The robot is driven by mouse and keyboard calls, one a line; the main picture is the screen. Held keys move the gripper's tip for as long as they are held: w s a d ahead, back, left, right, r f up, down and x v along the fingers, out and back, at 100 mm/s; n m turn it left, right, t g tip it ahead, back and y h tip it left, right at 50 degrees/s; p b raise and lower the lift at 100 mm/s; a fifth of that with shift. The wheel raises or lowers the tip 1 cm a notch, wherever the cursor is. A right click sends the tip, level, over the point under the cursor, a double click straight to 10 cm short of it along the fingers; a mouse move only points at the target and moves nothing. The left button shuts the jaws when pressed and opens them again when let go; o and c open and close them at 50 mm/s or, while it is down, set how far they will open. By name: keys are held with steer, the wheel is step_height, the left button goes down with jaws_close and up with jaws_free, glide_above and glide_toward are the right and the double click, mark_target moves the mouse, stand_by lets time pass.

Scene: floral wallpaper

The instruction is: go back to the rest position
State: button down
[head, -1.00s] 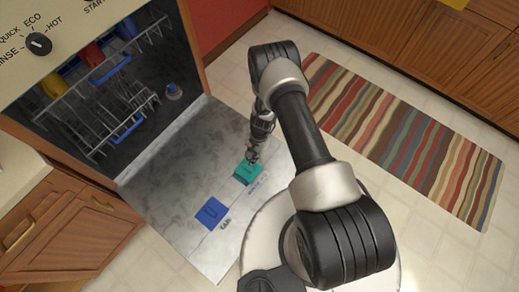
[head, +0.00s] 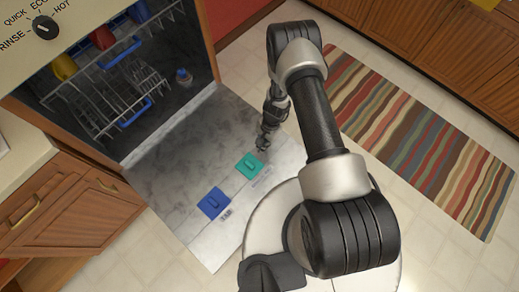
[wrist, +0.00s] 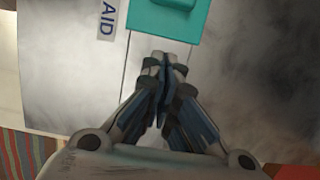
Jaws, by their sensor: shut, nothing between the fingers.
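My gripper (head: 262,147) hangs over the open dishwasher door (head: 165,165), just off the upper right edge of the teal lid (head: 250,165). In the wrist view my gripper (wrist: 165,62) is shut and empty, with its fingertips together. The teal lid (wrist: 168,20) is beyond the fingertips at the top of that view, apart from them or nearly so. My arm reaches across the head view from the lower right, bent at an elbow.
A blue lid (head: 213,203) lies on the door. A striped rug (head: 415,140) lies on the floor at right. Wooden cabinets (head: 430,45) stand behind.

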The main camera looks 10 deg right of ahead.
steer(key=s+p+v, duration=0.1)
steer(key=p+v, duration=0.1)
steer(key=v, duration=0.6)
steer(key=shift+w+a+r, duration=0.15)
steer(key=shift+w+r, duration=0.15)
steer(key=shift+w, duration=0.1)
